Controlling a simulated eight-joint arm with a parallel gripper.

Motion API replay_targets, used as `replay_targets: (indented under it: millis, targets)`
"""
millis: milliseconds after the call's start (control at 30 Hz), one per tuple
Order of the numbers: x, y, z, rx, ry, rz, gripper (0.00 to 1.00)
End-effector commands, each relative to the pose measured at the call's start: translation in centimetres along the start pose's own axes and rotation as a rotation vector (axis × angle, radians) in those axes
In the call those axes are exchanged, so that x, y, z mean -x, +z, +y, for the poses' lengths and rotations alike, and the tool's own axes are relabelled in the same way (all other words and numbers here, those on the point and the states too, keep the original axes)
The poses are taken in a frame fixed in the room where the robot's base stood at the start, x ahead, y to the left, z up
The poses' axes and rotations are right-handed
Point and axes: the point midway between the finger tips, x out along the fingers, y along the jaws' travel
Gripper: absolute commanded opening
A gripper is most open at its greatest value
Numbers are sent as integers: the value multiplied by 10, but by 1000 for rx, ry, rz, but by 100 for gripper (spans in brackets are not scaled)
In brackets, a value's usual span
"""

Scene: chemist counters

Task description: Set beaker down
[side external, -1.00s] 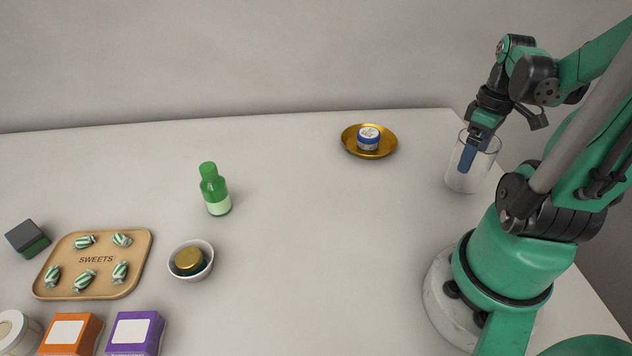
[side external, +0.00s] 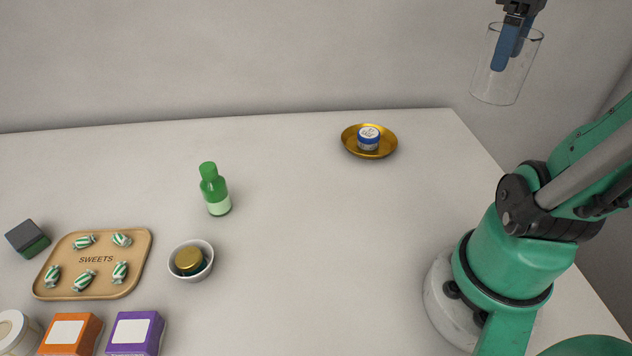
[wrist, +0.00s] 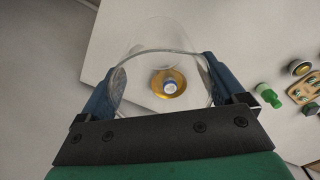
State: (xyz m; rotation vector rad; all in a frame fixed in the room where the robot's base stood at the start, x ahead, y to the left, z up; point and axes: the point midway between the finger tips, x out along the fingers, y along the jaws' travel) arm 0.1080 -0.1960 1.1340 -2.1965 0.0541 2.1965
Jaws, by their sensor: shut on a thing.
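The clear glass beaker (side external: 492,82) hangs high in the air at the upper right of the side view, nearly upright with a slight tilt. My gripper (side external: 508,55) is shut on it, with its blue fingers at the beaker's upper part. In the wrist view the beaker (wrist: 160,40) lies between the two blue fingers of my gripper (wrist: 160,85), one at each side of its wall. The white counter (side external: 330,230) shows through the glass in the wrist view. The upper part of my gripper is cut off by the frame's top edge in the side view.
A gold dish (side external: 352,149) with a blue-and-white jar (side external: 368,138) stands at the back. A green bottle (side external: 215,190), a white bowl (side external: 207,262) with a gold-lidded jar, a sweets tray (side external: 125,285) and boxes are farther left.

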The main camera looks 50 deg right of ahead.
Motion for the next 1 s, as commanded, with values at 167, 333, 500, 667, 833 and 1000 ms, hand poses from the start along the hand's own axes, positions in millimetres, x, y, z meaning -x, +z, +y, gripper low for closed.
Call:
replay_targets:
  millis: [167,333,500,667,833,1000]
  targets:
    - [2,-37,-25,201,0,0,34]
    - [2,-79,-70,478,0,0,34]
    - [3,-108,-126,756,0,0,34]
    - [3,-120,-185,1019,0,0,34]
    - [4,-117,-250,1297,0,0,34]
    - [4,-96,-312,1573,0,0,34]
